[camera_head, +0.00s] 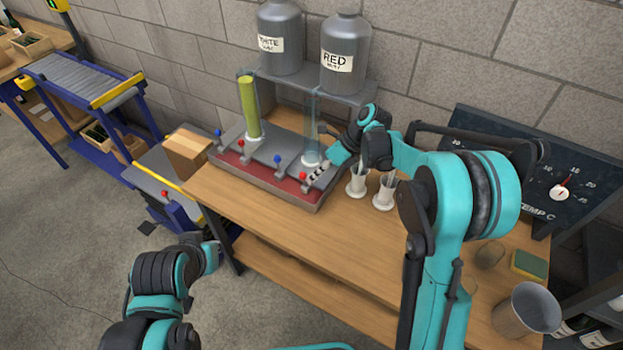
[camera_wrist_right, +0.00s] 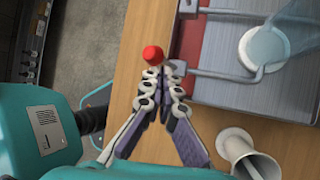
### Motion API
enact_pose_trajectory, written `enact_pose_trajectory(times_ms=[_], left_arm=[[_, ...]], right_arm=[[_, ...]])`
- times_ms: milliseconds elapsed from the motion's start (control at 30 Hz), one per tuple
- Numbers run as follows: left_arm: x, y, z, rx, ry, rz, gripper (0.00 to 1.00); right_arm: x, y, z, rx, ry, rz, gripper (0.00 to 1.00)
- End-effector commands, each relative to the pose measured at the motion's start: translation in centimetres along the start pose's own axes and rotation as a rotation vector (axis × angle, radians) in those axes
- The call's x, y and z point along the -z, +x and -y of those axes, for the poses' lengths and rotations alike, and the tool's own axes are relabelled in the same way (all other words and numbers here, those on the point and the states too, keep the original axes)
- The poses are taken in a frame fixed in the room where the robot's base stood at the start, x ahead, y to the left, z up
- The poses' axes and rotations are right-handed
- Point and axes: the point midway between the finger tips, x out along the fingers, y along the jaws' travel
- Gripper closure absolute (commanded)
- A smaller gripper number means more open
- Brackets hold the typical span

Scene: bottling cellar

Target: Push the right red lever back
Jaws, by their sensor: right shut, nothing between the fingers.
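The right red lever (camera_head: 303,176) is at the front right of the filler base, its ball knob standing over the front edge. My right gripper (camera_head: 318,174) is shut and empty, with its fingertips right beside that lever. In the right wrist view the red knob (camera_wrist_right: 153,54) sits just ahead of and slightly left of the closed fingertips (camera_wrist_right: 164,73). I cannot tell whether they touch. The other red lever (camera_head: 241,143) is further left. My left arm is low at the left, and its end (camera_head: 209,257) is too unclear to read its jaws.
Blue levers (camera_head: 278,160) stand between and beside the red ones. A clear cylinder (camera_head: 312,125) and a cylinder of yellow-green liquid (camera_head: 249,105) rise from the filler. White cups (camera_head: 357,183) stand right of it, under my right forearm. The front tabletop (camera_head: 290,235) is clear.

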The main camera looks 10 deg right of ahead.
Motion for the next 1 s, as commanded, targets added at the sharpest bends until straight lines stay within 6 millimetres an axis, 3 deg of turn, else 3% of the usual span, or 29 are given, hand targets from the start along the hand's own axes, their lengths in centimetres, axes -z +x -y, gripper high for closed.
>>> enact_pose_trajectory(times_ms=[1000], left_arm=[[0.6, -0.9, 0.0, 0.000, 0.000, 0.000, 1.00]], right_arm=[[-1.0, -1.3, -0.6, -0.002, -0.003, 0.006, 1.00]])
